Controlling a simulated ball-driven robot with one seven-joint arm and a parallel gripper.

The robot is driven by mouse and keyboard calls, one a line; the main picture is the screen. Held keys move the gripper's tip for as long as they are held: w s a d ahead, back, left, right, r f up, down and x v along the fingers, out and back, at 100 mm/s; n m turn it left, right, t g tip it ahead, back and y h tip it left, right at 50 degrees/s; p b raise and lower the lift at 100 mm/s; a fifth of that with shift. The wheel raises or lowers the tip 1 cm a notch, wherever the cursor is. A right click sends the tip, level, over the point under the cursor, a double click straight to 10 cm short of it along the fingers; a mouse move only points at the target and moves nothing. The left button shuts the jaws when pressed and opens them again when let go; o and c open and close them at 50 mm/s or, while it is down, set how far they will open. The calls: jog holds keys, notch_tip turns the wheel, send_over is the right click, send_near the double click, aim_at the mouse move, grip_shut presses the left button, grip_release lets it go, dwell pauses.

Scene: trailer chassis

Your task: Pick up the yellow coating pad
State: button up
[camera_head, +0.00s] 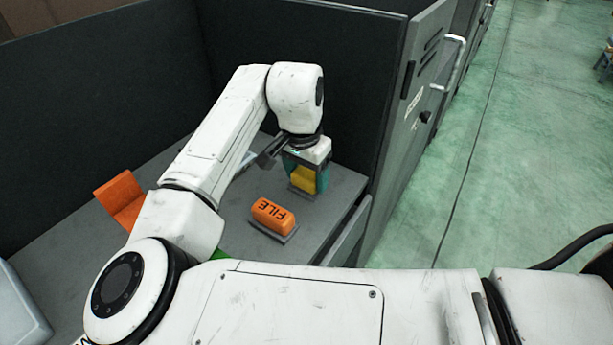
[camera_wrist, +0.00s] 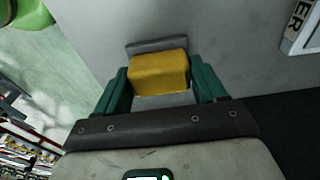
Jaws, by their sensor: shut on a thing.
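The yellow coating pad (camera_head: 304,180) is a small yellow block at the right part of the grey worktop, partly hidden by my gripper. In the wrist view the pad (camera_wrist: 159,73) sits between my two green fingers, with a grey strip along its far side. My gripper (camera_head: 308,172) points down and is shut on the pad, one finger on each side. It also shows in the wrist view (camera_wrist: 160,84). I cannot tell whether the pad is touching the worktop.
An orange block marked FILE (camera_head: 272,214) lies on the worktop (camera_head: 240,240) nearby. An orange angled piece (camera_head: 121,196) stands at the left. Dark panels (camera_head: 110,85) enclose the back, and a grey cabinet side (camera_head: 408,120) rises at the right. A green object (camera_wrist: 32,14) shows in the wrist view.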

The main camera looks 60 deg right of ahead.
jog(key=shift+r, duration=0.65)
jog(key=s+d+r+p, duration=0.1)
jog(key=s+r+p, duration=0.1)
jog(key=s+r, duration=0.9)
jog(key=s, duration=0.3)
jog(key=shift+d+r, duration=0.25)
jog(key=shift+r, duration=0.05)
jog(key=o, duration=0.5)
jog(key=c, duration=0.3)
